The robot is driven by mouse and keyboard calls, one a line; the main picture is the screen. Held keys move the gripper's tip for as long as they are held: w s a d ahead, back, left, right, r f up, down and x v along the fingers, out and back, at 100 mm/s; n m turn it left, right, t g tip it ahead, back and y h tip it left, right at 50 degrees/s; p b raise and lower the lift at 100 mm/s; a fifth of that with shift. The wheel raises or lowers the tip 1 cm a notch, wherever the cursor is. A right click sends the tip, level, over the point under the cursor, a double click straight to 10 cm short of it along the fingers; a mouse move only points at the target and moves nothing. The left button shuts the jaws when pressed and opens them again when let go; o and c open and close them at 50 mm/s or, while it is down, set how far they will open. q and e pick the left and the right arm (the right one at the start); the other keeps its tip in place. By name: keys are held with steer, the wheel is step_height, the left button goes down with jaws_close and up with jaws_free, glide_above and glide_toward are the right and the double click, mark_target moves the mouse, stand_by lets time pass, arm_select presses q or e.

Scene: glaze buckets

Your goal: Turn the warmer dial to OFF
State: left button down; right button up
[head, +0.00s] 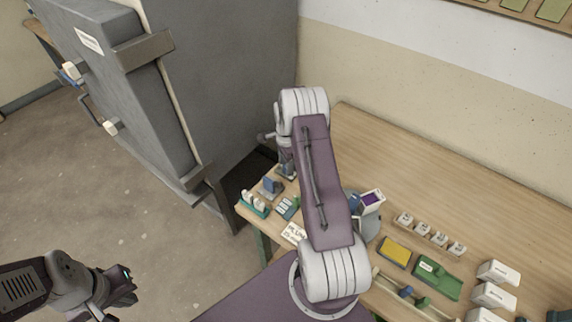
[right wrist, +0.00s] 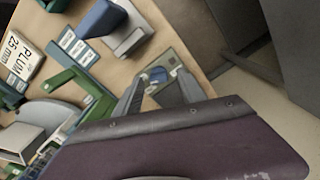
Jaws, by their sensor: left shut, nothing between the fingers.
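A small blue knob (right wrist: 158,74), which looks like the dial, sits on a grey-green plate near the table edge in the right wrist view. My right gripper (right wrist: 155,92) has its two grey fingers apart, one on each side of the knob. I cannot tell whether they touch it, and no dial marking is readable. In the head view my right arm reaches over the table, and its own links hide the dial and most of the gripper. My left gripper (head: 122,288) is shut and empty over the floor at the lower left.
A blue block on a grey stand (head: 272,187), a green rack (head: 253,205) and a lettered card (head: 294,233) lie close to the right gripper. A yellow sponge (head: 395,252), green tray (head: 437,279) and white boxes (head: 498,272) stand right. A large grey cabinet (head: 220,80) stands behind left.

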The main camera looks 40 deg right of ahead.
step_height(320, 180, up, 9)
steer(key=shift+b, duration=0.4)
stand_by(0.4)
